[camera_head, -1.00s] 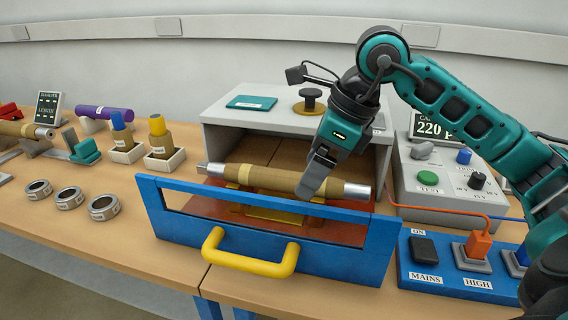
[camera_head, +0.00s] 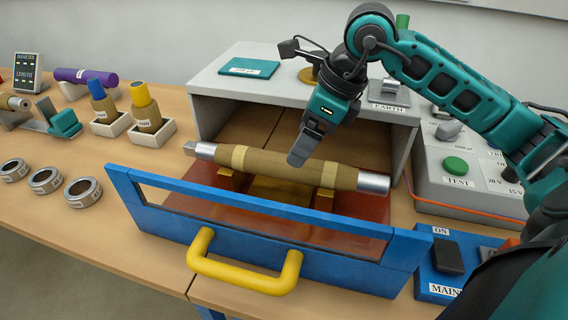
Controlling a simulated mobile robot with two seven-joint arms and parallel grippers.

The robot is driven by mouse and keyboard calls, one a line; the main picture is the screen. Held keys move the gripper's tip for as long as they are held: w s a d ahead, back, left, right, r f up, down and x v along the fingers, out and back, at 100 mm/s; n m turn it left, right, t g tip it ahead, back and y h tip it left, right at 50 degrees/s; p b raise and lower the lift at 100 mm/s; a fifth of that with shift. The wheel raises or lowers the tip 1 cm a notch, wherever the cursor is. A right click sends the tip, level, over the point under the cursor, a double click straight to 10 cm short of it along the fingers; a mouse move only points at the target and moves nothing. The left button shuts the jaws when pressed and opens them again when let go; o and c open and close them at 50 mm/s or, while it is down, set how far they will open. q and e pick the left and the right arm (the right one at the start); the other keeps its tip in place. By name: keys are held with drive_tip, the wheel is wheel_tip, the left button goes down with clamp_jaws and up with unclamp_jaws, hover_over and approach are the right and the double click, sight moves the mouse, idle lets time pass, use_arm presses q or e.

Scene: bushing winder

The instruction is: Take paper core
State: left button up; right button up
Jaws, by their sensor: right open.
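The paper core (camera_head: 275,165) is a brown wrapped roll with lighter bands and silver metal ends. It lies lengthwise on yellowish supports (camera_head: 328,200) behind the blue-framed front panel (camera_head: 270,235). My right gripper (camera_head: 299,157) points down at the core's upper edge, near its middle. It is open, but its fingers overlap in this view, so the gap between them is hidden. I cannot tell whether the fingertips touch the core. My left gripper is out of view.
A grey housing (camera_head: 205,110) stands open behind the core. A yellow handle (camera_head: 240,275) sticks out in front. Metal rings (camera_head: 83,192) and white holders (camera_head: 152,135) stand at left. A test box (camera_head: 470,185) and switch panel (camera_head: 440,285) are at right.

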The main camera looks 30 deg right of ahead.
sight(279, 165)
drive_tip(key=x, duration=0.7)
drive_tip(key=shift+w+a+f+p, duration=0.15)
drive_tip(key=shift+w+a+p, duration=0.05)
drive_tip(key=shift+w+p, duration=0.1)
drive_tip(key=shift+c, duration=0.2)
drive_tip(key=c, duration=1.5)
clamp_jaws()
